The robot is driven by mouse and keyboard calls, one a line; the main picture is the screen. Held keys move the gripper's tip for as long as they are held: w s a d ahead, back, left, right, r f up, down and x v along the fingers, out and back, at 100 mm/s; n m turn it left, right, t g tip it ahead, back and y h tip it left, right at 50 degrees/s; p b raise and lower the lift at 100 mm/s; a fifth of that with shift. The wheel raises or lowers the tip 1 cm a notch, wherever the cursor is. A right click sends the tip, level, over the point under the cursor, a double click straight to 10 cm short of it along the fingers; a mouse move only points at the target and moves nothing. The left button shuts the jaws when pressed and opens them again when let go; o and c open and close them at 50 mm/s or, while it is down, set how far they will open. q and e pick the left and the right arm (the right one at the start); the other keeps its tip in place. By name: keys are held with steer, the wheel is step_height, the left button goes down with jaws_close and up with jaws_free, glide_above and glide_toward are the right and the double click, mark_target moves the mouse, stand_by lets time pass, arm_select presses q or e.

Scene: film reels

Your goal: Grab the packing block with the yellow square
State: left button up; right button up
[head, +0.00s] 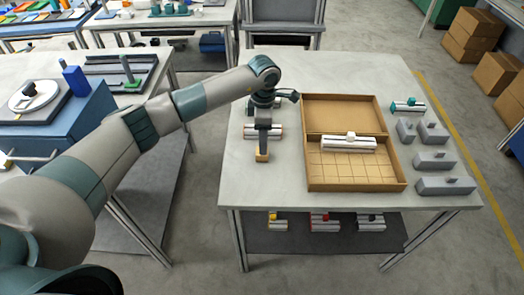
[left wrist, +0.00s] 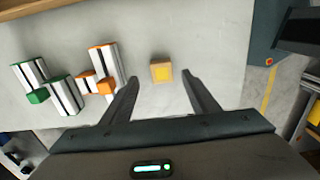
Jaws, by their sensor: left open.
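The packing block (left wrist: 161,71) is a small tan block with a yellow square on its upper face. In the left wrist view it lies on the grey table, just beyond and between my finger ends. In the head view the block (head: 262,156) is near the table's front left, just below my left gripper (head: 263,146). In the left wrist view my left gripper (left wrist: 162,76) is open, its fingers on either side of the block's line, with nothing held. My right gripper is not in view.
White pieces with orange ends (left wrist: 104,70) and green ends (left wrist: 35,76) lie left of the block. An open cardboard box (head: 357,186) with a white piece (head: 348,143) inside stands to the right. Several grey blocks (head: 436,161) line the right edge.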

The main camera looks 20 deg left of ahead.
arm_select(q)
steer(key=shift+f, duration=0.3)
steer(key=shift+s+f+p, duration=0.15)
steer(key=shift+f+p, duration=0.45)
steer(key=shift+p, duration=0.1)
step_height(320, 180, down, 3)
steer(key=shift+s+a+p, duration=0.1)
steer(key=shift+a+p, duration=0.05)
steer(key=shift+p, duration=0.65)
steer(key=shift+f, duration=0.5)
jaws_close()
